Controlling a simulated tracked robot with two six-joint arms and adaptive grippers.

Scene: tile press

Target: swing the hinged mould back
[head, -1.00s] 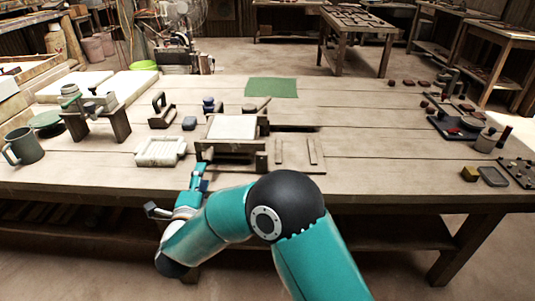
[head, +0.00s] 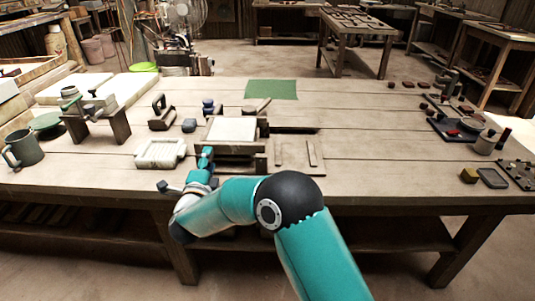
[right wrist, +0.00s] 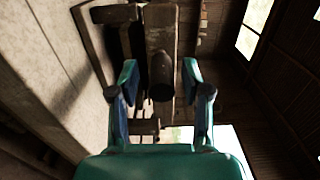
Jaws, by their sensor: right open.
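The hinged mould (head: 232,128) appears as a wooden frame with a pale slab, near the front edge of the table. A flat wooden board with raised strips (head: 300,157) lies to its right. My right gripper (head: 184,171) is open at the table's front edge, just in front of the mould's left side. In the right wrist view its two fingers (right wrist: 160,88) stand apart on either side of a dark round-ended handle (right wrist: 161,78). I cannot tell whether either finger touches it. The mould's lower front is partly hidden by my right arm. My left gripper is not in view.
A white block-like tray (head: 160,153) sits left of the mould. A wooden hand tool (head: 161,113) and a green mat (head: 271,89) lie behind. A grey mug (head: 22,148) stands far left.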

